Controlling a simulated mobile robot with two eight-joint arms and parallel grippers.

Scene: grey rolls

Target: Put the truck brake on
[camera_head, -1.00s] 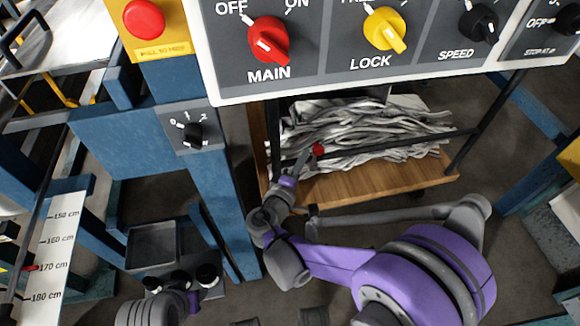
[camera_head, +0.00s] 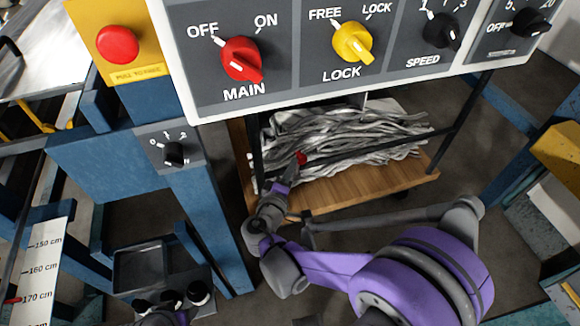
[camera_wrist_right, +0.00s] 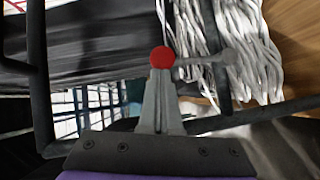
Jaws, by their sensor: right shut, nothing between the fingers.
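The truck (camera_head: 350,183) is a low wooden platform with a dark frame, standing under the control panel. A red ball knob (camera_head: 300,158) shows at its near left side. In the right wrist view the red knob (camera_wrist_right: 162,58) sits right at the fingertips, and a grey lever-like bar (camera_wrist_right: 205,60) runs to the right beside it. My right gripper (camera_head: 291,171) is shut and empty, with its tips touching or just short of the knob; I cannot tell which. The fingers (camera_wrist_right: 158,85) hide part of what lies below the knob. My left gripper's fingers do not show.
Grey strips (camera_head: 345,140) lie heaped on the truck. The control panel (camera_head: 300,95) hangs above, close over the truck. A blue machine post (camera_head: 207,220) with a small dial (camera_head: 174,153) stands left of my right arm. A small dark tray (camera_head: 140,268) is at lower left.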

